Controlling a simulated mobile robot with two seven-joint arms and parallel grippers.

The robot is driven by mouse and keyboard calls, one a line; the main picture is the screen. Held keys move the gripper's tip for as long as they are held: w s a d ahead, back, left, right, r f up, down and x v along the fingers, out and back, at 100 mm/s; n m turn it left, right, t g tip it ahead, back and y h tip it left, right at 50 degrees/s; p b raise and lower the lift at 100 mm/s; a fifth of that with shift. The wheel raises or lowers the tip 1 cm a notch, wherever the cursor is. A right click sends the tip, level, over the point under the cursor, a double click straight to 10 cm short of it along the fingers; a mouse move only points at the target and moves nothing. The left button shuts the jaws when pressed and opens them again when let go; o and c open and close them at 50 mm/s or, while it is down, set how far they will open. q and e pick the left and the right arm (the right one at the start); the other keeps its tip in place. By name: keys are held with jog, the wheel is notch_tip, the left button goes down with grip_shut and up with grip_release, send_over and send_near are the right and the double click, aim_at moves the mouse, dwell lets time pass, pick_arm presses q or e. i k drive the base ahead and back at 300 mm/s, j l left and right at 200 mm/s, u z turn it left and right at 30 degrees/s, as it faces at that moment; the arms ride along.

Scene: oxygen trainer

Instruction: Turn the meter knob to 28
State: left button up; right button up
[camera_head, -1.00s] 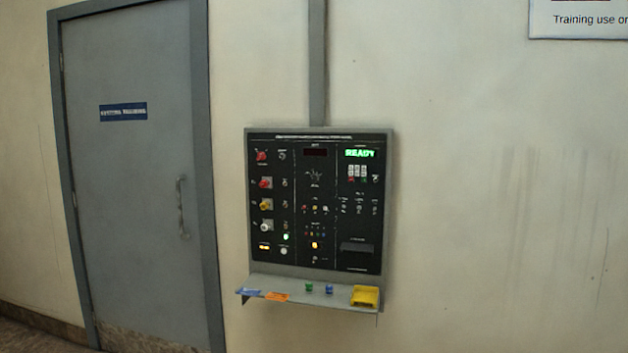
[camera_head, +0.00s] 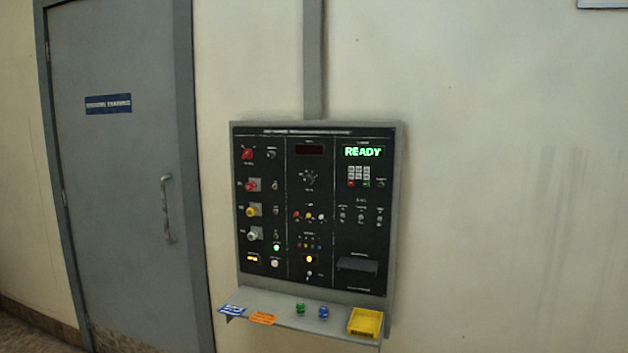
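The meter knob (camera_head: 310,178) is a small dark dial with pale marks around it, in the upper middle column of the black control panel (camera_head: 345,230). Its setting is too small to read. The meter display (camera_head: 309,150) above it is a dark red window with no readable number. A green READY display (camera_head: 363,152) is lit at the upper right of the panel. Neither of my grippers is in view.
A grey door (camera_head: 120,190) stands left. The wall right of the panel is bare.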

aim_at(309, 179)
jog(key=i+l+u, duration=0.1)
jog(key=i+l, duration=0.7)
jog(key=i, duration=0.15)
